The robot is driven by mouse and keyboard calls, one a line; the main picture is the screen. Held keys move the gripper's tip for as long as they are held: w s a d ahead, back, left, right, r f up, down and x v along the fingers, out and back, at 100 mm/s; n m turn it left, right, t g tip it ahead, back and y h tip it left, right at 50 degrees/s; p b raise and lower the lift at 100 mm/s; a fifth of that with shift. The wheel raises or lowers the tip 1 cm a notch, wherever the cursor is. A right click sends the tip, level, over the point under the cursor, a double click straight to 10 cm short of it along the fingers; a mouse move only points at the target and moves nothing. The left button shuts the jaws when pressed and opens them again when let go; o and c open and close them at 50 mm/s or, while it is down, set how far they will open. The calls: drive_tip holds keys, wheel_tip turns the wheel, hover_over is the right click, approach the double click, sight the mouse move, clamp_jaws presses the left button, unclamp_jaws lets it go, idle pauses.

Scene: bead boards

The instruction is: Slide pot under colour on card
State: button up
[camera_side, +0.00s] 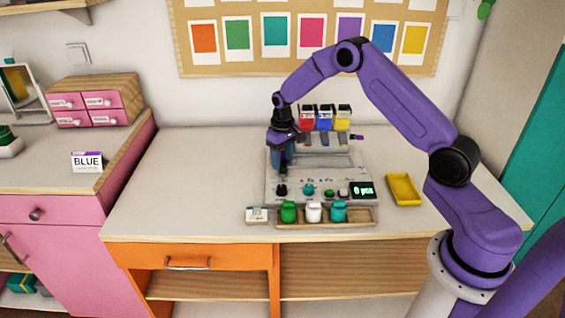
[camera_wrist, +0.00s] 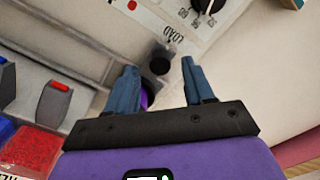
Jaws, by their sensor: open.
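The white card (camera_side: 87,161) on the left counter reads BLUE. Red (camera_side: 307,123), blue (camera_side: 324,123) and yellow (camera_side: 343,123) bead hoppers stand in a row at the back of the grey board (camera_side: 318,167). My gripper (camera_side: 282,170) points down over the board's left end, left of the hoppers. In the wrist view my gripper (camera_wrist: 160,72) is open, its blue fingers either side of a black knob (camera_wrist: 160,61) by the LOAD mark. A dark round thing with a purple side (camera_wrist: 147,97), possibly the pot, shows beside the knob, partly hidden.
A wooden tray (camera_side: 360,216) with green, white and teal jars lies along the board's front. A yellow tray (camera_side: 404,189) is on the right. The board has knobs and a small display (camera_side: 362,190). The left tabletop is clear.

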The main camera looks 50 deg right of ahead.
drive_tip(key=shift+f, duration=0.95)
clamp_jaws()
drive_tip(key=s+d, duration=0.6)
unclamp_jaws()
